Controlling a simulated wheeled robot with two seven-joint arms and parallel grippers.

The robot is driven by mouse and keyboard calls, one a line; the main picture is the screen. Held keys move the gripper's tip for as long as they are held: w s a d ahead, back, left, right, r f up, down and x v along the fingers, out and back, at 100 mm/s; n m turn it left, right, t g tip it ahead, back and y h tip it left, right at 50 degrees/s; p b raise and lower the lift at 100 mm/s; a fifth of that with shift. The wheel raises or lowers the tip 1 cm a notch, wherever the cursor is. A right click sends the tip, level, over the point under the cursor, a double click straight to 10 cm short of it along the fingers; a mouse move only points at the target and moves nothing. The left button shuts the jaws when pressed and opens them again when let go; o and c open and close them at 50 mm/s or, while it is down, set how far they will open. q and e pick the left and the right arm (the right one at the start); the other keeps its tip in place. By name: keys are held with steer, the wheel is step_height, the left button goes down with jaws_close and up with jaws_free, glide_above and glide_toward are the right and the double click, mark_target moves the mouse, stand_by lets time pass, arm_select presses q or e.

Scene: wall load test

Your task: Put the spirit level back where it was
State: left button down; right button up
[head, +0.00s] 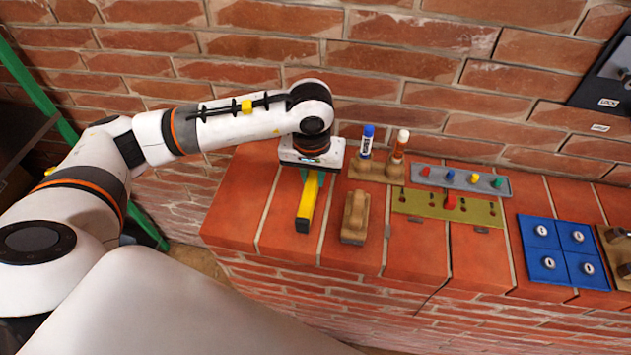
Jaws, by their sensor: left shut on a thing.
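The spirit level (306,206) is a yellow bar with a black near end, in the head view just left of the middle. My left gripper (315,174) points down over its far end and is shut on it. The gripper hides that far end. The bar lies lengthwise toward me over the brick ledge (240,205); I cannot tell whether it touches the ledge or hangs just above it. My right gripper is not in view.
Right of the level are a wooden block (355,218), a wooden holder (376,170) with two capped tubes, a grey strip (460,181) with coloured pegs, an olive slotted plate (447,207) and a blue panel (557,250). The ledge left of the level is bare.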

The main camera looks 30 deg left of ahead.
mark_target(313, 186)
arm_select(q)
step_height(313, 186, down, 3)
steer(key=shift+f+p, duration=0.1)
steer(key=shift+p, duration=0.3)
steer(key=shift+f, duration=0.25)
steer(key=shift+f+b, duration=0.2)
steer(key=shift+b, duration=0.1)
steer(key=c, duration=1.3)
jaws_free()
steer(key=shift+r, duration=0.1)
steer(key=shift+o, duration=0.2)
